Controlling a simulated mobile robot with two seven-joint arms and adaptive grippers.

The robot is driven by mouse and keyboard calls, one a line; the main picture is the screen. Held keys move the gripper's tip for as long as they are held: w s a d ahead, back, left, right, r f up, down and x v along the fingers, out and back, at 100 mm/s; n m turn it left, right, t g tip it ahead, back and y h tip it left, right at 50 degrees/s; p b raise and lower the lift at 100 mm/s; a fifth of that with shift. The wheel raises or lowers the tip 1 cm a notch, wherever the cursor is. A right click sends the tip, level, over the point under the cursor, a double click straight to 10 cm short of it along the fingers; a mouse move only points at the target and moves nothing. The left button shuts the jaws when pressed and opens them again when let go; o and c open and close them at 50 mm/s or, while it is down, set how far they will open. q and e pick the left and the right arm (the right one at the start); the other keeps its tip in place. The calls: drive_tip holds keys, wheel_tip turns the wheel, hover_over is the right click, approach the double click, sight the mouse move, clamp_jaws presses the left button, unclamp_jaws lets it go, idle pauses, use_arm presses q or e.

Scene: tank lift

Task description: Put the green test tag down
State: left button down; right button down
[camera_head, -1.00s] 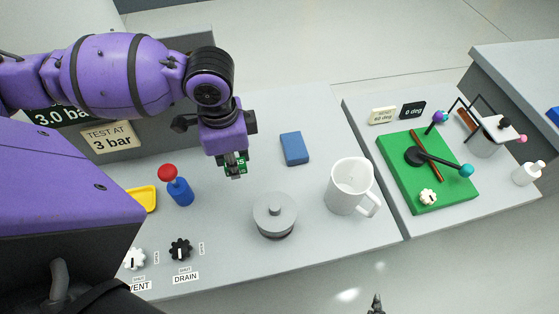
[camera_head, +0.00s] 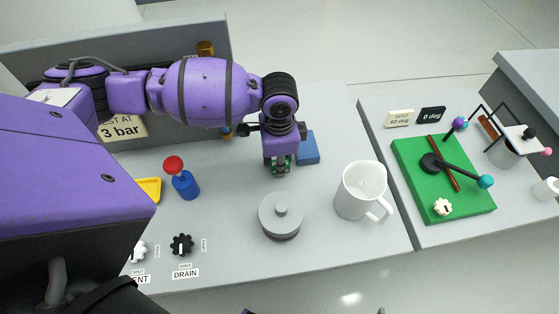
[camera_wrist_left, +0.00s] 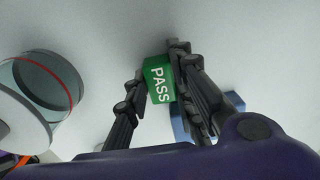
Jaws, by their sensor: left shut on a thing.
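The green test tag (camera_head: 281,164) is between the fingers of my left gripper (camera_head: 280,170), low over the grey bench top in the head view. In the left wrist view the tag (camera_wrist_left: 158,80) shows white letters reading PASS. My left gripper (camera_wrist_left: 155,90) is shut on it there, with one dark finger on each side. I cannot tell whether the tag touches the bench. Only a small dark tip at the bottom edge of the head view may belong to my right gripper (camera_head: 381,311); its jaws are hidden.
A blue block (camera_head: 308,148) lies just right of the gripper. A green board (camera_head: 440,180) is right.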

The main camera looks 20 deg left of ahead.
use_arm(q)
drive_tip(key=shift+f, duration=0.1)
drive_tip(key=c, duration=1.5)
unclamp_jaws()
wheel_tip(320, 180, up, 12)
drive_tip(key=shift+f+p, duration=0.1)
drive_tip(key=shift+p, duration=0.5)
drive_tip(key=shift+o, duration=0.5)
wheel_tip(320, 180, down, 6)
drive_tip(key=shift+d+r, duration=0.1)
drive_tip(key=shift+r, duration=0.1)
drive_tip(key=shift+w+d+f, duration=0.1)
drive_tip(key=shift+f, duration=2.45)
